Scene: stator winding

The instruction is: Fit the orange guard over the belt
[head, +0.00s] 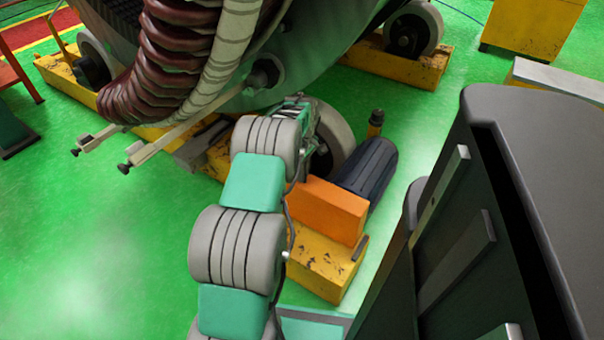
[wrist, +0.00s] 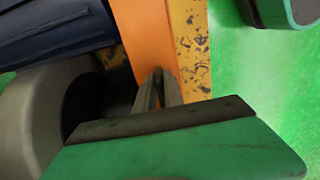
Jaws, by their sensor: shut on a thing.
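The orange guard (head: 330,208) is a plain box-like cover. In the head view it is at the yellow drive base (head: 325,262), in front of the dark ribbed motor (head: 366,172). In the wrist view the orange guard (wrist: 143,35) runs up from my fingertips. My gripper (wrist: 159,82) is shut on the guard at its near end, with the fingers close together. In the head view my arm hides the fingers. The belt does not show in either view; whether the guard covers it or sits beside it I cannot tell.
A grey roller (head: 333,140) stands left of the motor, close to my wrist. The large round stator (head: 300,50) with red and white coils overhangs at the back. Two rods (head: 150,152) stick out at left. Green floor is clear at lower left.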

